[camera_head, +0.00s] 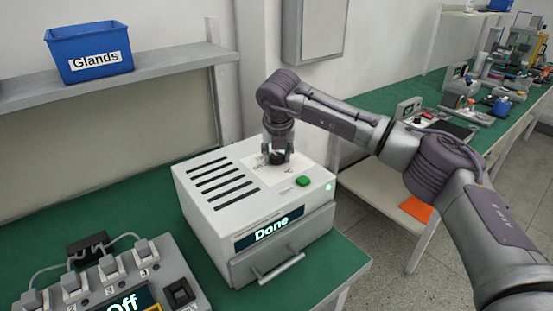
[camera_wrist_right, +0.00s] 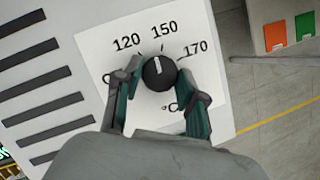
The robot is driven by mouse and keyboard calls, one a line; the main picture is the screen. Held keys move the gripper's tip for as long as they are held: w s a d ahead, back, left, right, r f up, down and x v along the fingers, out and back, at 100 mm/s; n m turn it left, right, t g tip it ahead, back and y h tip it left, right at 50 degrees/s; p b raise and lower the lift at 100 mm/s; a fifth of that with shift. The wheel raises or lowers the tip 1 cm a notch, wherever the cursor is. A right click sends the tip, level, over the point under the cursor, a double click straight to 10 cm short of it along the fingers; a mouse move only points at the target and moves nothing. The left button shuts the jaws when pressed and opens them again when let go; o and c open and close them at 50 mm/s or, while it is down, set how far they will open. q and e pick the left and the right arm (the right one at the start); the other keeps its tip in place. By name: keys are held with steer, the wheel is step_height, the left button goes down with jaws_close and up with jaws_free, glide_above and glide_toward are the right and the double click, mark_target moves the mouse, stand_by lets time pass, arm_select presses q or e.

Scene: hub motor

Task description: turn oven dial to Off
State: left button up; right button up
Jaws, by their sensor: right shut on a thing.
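The white oven (camera_head: 215,195) stands on the green bench, and its display (camera_head: 270,229) reads "Done". The black dial (camera_wrist_right: 159,73) is on a white label plate (camera_wrist_right: 95,45) on the oven's top. In the right wrist view its white pointer line points up, near the 150 mark. The marks 120, 150, 170 and °C are readable; the mark at the plate's left is partly hidden by a finger. My right gripper (camera_head: 277,156) comes down from above, with its fingers around the dial; it also shows in the right wrist view (camera_wrist_right: 160,85). My left gripper is not in view.
A green button (camera_head: 303,181) sits near the dial on the oven top. A handle (camera_head: 282,267) sticks out at the oven's front. A grey device reading "Off" (camera_head: 125,303) stands at lower left. A blue "Glands" bin (camera_head: 90,54) is on the shelf.

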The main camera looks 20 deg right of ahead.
steer(key=n+y, duration=0.1)
steer(key=n, duration=0.1)
steer(key=shift+d+n+b, duration=0.15)
steer(key=shift+n+b, duration=0.25)
steer(key=n+y, duration=0.1)
steer(key=n, duration=0.2)
steer(key=shift+r+n+y, duration=0.1)
steer(key=shift+n+y, duration=0.2)
steer(key=n+p, duration=0.1)
steer(key=n, duration=0.1)
steer(key=n+g+y, duration=0.1)
steer(key=n, duration=0.1)
steer(key=shift+w+d+r+n+y+p, duration=0.1)
steer(key=shift+w+d+n+y+p, duration=0.1)
steer(key=shift+n+y+p, duration=0.15)
steer(key=shift+n+g+y+p, duration=0.3)
steer(key=shift+n+p, duration=0.2)
steer(key=shift+n, duration=0.65)
steer(key=shift+n+g+y+p, duration=0.15)
steer(key=shift+n+g+p, duration=0.3)
steer(key=shift+n, duration=0.65)
steer(key=o, duration=1.1)
steer(key=shift+o, duration=0.2)
